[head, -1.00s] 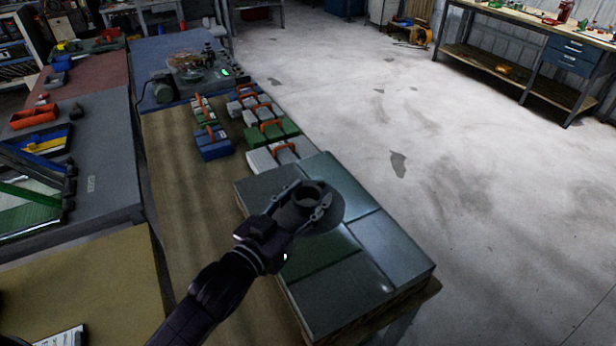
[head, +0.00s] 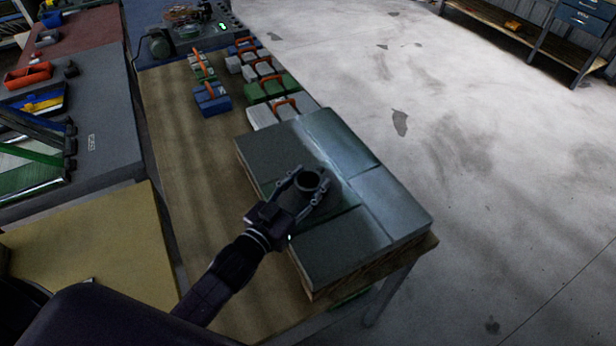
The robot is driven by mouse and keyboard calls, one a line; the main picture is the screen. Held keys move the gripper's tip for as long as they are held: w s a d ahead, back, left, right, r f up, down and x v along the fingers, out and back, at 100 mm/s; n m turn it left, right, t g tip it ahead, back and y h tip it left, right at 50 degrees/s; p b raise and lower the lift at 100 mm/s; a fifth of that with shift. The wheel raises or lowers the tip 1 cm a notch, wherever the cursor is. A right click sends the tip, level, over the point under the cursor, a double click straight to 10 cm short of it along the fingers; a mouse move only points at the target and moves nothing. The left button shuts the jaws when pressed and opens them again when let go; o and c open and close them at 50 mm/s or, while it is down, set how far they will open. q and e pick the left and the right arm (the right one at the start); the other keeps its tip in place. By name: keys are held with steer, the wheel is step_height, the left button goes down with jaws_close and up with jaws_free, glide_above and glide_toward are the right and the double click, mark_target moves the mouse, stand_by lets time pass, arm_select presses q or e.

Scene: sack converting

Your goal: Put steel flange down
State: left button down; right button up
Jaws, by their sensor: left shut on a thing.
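The steel flange (head: 326,200) is a dark round plate with a raised hollow collar. My left gripper (head: 312,184) is shut on the flange's collar, one finger on each side. The flange is over the grey-green tiled block (head: 345,238), near its middle. I cannot tell whether its underside touches the block's top. The gripper hides part of the flange. My right gripper is not in view.
The block stands on the near end of a wooden bench (head: 185,160). Several small cases with orange handles, including a blue one (head: 212,101), stand behind it. The block's top around the flange is clear.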

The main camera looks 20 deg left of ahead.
arm_select(q)
steer(key=shift+r, duration=0.25)
steer(key=c, duration=1.3)
jaws_free()
steer(key=shift+f, duration=0.35)
steer(key=shift+o, duration=1.4)
steer(key=shift+s+r, duration=0.1)
